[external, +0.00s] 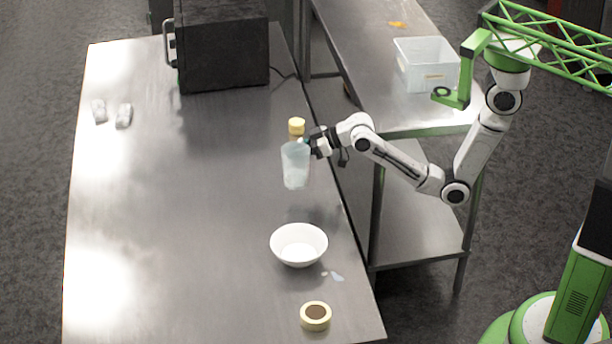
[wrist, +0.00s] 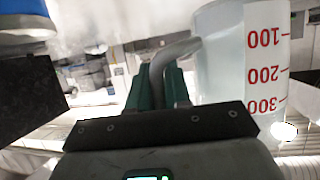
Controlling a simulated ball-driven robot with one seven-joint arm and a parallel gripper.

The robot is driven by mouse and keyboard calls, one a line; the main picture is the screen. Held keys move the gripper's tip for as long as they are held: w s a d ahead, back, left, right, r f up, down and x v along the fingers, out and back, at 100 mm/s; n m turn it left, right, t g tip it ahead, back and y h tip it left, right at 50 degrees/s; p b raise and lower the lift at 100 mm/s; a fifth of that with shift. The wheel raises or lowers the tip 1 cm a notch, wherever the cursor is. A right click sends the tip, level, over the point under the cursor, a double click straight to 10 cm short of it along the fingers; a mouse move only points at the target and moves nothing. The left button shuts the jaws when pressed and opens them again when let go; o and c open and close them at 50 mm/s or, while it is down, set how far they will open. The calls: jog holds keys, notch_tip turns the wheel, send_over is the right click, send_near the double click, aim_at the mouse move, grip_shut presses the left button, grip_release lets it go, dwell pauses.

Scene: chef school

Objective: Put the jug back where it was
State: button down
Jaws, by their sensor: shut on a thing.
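The jug (external: 295,165) is a translucent, pale measuring jug that looks upright over the right side of the steel table. My gripper (external: 318,142) is at its right side, near the top. In the wrist view my gripper (wrist: 162,82) is shut on the curved handle of the jug (wrist: 222,50). The jug's red scale marks appear upside down there. The jug seems to hang above the table, but the gap below it is hard to judge.
A yellow-capped bottle (external: 296,126) is partly hidden just behind the jug. A white bowl (external: 299,244) and a round yellow item with a brown centre (external: 315,316) stand nearer the front. A black oven (external: 222,50) is at the back. The table's left and middle are mostly clear.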

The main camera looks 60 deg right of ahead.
jog(key=w+f, duration=0.1)
jog(key=w+a+f, duration=0.1)
jog(key=f, duration=0.1)
jog(key=shift+w, duration=0.25)
jog(key=shift+w+f+p, duration=0.2)
jog(key=shift+f+p, duration=0.15)
jog(key=shift+f, duration=1.35)
jog(key=shift+f, duration=0.1)
jog(key=c, duration=1.1)
grip_release()
jog(key=shift+f, duration=0.1)
jog(key=shift+r, duration=0.25)
jog(key=v, duration=1.2)
jog(key=shift+f, duration=0.1)
